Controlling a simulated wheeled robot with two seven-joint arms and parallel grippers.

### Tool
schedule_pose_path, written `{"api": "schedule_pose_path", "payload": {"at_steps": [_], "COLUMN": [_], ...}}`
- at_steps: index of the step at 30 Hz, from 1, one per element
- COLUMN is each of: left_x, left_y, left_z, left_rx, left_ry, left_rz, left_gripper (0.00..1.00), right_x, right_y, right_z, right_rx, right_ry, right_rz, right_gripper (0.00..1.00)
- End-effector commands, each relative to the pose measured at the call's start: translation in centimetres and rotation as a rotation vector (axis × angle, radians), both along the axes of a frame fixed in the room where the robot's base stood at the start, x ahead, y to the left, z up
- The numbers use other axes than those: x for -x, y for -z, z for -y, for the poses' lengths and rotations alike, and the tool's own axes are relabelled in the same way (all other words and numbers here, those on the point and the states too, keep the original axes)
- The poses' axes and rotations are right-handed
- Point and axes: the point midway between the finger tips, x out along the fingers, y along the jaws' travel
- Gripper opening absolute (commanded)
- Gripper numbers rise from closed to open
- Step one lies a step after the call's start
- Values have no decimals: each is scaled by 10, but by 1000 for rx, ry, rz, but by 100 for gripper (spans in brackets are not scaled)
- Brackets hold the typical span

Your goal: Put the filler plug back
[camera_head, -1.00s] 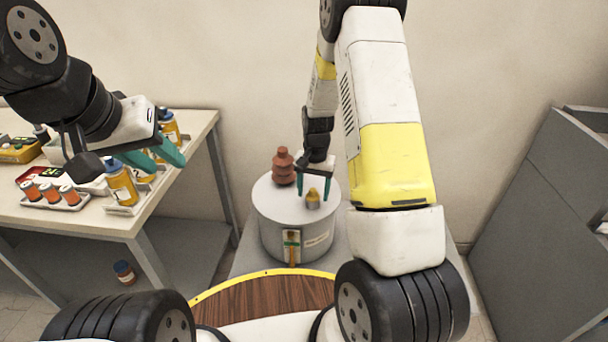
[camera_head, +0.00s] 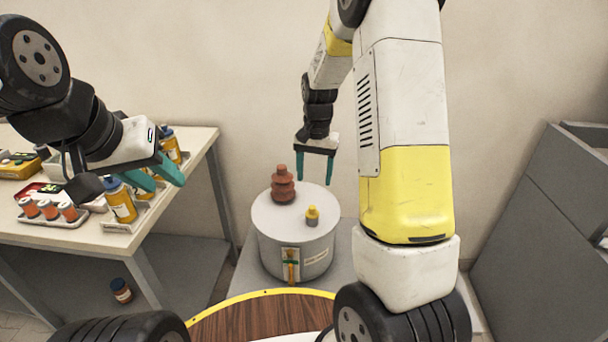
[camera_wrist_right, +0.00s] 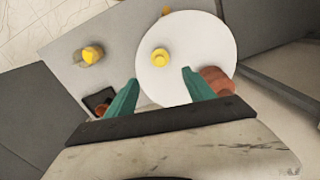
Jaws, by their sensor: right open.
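The transformer is a pale grey drum (camera_head: 295,250) with a ribbed brown bushing (camera_head: 283,186) on its top. The yellow filler plug (camera_head: 312,211) sits upright on a short grey neck near the top's front right. From above, the plug shows as a yellow round (camera_wrist_right: 160,57) on the pale drum top (camera_wrist_right: 190,35), with the bushing (camera_wrist_right: 217,80) beside it. My right gripper (camera_head: 315,180) is open and empty, above and behind the plug, not touching it. My left gripper (camera_head: 162,180) has its teal fingers apart, empty, by the side table.
A grey cabinet (camera_head: 545,220) stands at right. In the wrist view another yellow-topped item (camera_wrist_right: 92,54) stands beside the drum.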

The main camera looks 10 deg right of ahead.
Motion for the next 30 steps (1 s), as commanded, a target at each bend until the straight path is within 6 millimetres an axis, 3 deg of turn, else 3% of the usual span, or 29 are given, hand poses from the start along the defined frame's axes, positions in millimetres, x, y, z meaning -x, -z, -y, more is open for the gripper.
{"api": "schedule_pose_path", "payload": {"at_steps": [5,8,12,18,24,30], "left_x": [0,0,0,0,0,0], "left_y": [0,0,0,0,0,0], "left_z": [0,0,0,0,0,0], "left_rx": [0,0,0,0,0,0], "left_ry": [0,0,0,0,0,0], "left_rz": [0,0,0,0,0,0], "left_gripper": [36,36,36,36,36,36], "right_x": [9,28,71,143,207,238], "right_y": [-28,-63,-117,-172,-194,-197], "right_z": [-1,-4,-8,-16,-22,-25], "right_rx": [-19,-48,-85,-99,-71,-40], "right_ry": [-19,-60,-145,-283,-402,-464], "right_rz": [34,90,198,359,498,566], "right_gripper": [62,62,62,62,62,62]}}
